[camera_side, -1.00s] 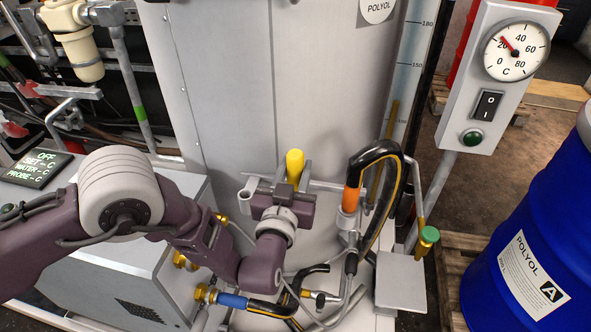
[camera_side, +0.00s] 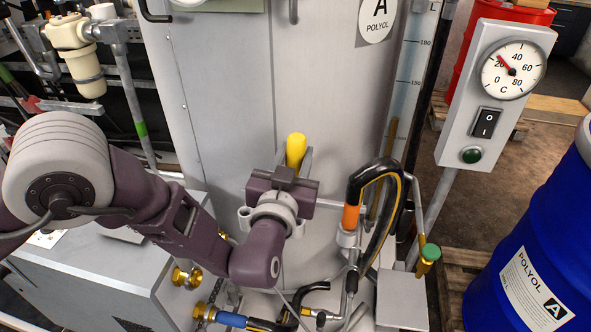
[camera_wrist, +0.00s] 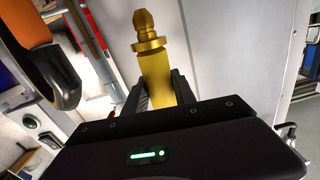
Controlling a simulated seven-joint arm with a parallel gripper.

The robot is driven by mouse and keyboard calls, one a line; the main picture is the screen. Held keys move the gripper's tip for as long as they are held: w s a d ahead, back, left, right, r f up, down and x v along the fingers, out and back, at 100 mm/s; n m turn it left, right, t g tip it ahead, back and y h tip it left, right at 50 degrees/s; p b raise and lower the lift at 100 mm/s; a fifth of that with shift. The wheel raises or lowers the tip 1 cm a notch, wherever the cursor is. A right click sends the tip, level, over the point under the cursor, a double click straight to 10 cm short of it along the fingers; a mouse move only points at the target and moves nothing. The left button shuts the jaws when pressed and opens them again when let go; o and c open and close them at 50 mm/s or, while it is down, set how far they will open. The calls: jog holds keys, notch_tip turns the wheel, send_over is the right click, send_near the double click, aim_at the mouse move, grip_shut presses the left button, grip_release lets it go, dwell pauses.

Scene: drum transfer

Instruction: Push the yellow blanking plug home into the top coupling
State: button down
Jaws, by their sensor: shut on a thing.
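The yellow blanking plug (camera_side: 296,150) stands up between the fingers of my gripper (camera_side: 303,164). In the wrist view the plug (camera_wrist: 153,70) has a gold collar and stepped tip at its far end. My gripper (camera_wrist: 158,92) is shut on its body there. The plug is clear of the couplings, in front of the grey tank. One brass coupling (camera_side: 186,277) shows on the grey cabinet at the left. Another (camera_side: 204,311), below it, has a blue-sleeved hose on it. Any coupling higher up is mostly hidden behind my arm.
A holder with a grey cup (camera_side: 245,218) is just beside and below my gripper. A black hose loop with an orange sleeve (camera_side: 351,217) stands close to its right. A blue drum (camera_side: 535,235) is at far right. The tank face (camera_side: 230,130) above is clear.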

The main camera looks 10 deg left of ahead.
jog(key=s+a+m, duration=0.3)
jog(key=s+m, duration=0.8)
jog(key=s, duration=0.5)
notch_tip(320, 180, down, 26)
jog(key=r+m, duration=0.1)
jog(key=m, duration=0.5)
jog(key=a, duration=0.9)
jog(key=shift+w+a+f, duration=0.2)
jog(key=shift+w+a, duration=0.05)
jog(key=shift+a, duration=0.15)
jog(key=c, duration=0.9)
grip_release()
jog(key=shift+c, duration=0.2)
jog(key=shift+s, duration=0.1)
